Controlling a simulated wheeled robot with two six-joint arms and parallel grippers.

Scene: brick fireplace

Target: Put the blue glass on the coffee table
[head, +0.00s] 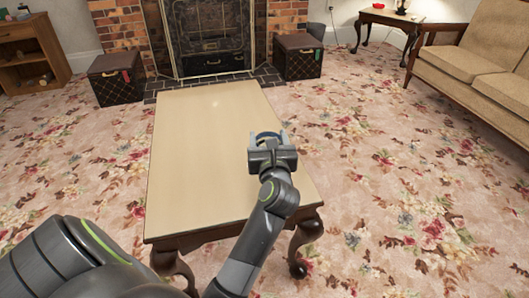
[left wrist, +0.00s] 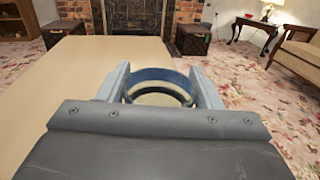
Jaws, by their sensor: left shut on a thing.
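The blue glass (left wrist: 158,86) is between the two fingers of my left gripper (head: 268,139), which is shut on it. In the left wrist view I look into its round, blue-tinted rim. In the head view only a bit of the blue glass (head: 266,134) shows, the gripper hiding the rest. The coffee table (head: 200,155) is long, with a pale, bare top and dark curved legs. The gripper and glass appear over its right edge; I cannot tell how high the glass is or whether it touches the top. My right gripper is not in view.
Two dark boxes (head: 116,77) (head: 298,57) flank the brick fireplace (head: 210,40) beyond the table. A sofa (head: 478,62) and a side table (head: 385,18) with a lamp stand at the right. A wooden shelf (head: 32,50) is at the far left. Flowered carpet is open around the table.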

